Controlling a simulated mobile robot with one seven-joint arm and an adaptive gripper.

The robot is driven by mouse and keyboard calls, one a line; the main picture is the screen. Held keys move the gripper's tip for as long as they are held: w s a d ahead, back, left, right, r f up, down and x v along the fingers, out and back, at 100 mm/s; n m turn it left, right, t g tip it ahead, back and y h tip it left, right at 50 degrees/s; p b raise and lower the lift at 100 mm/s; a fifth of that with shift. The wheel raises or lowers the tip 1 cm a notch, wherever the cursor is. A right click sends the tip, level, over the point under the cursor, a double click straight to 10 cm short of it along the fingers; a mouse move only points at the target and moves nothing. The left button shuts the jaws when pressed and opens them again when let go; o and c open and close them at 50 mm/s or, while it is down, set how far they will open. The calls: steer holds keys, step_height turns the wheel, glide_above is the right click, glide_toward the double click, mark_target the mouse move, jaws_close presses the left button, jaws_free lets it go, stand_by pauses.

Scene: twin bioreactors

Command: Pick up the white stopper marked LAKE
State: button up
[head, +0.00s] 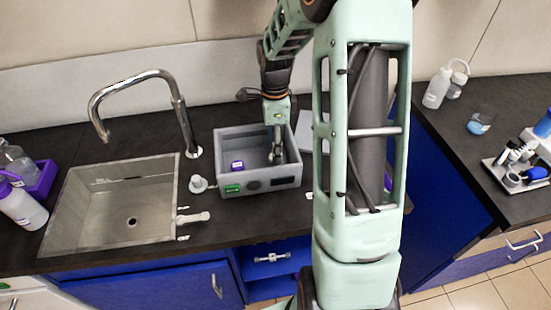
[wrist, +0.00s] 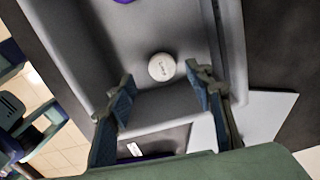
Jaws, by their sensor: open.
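The white stopper (wrist: 161,67) is a small round disc with dark lettering, which looks like LAKE, on its top. It lies on the floor of a grey open box (head: 229,141), near one end wall. My gripper (wrist: 162,77) is open, with one finger on each side of the stopper in the wrist view; I cannot tell how far above it the fingertips are. In the head view my gripper (head: 277,153) reaches down into the right part of the box, and I cannot make out the stopper there.
A purple-topped item (head: 237,166) sits in the left part of the box. The box walls stand close around my gripper. A sink (head: 110,210) with a tall faucet (head: 180,110) is to the left. A pale flat sheet (wrist: 262,115) lies beside the box.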

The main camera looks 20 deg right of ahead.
step_height(320, 180, down, 5)
steer(key=shift+w+d+p, duration=0.1)
steer(key=shift+w+p, duration=0.05)
steer(key=shift+p, duration=0.15)
steer(key=shift+c, duration=0.3)
steer(key=c, duration=0.9)
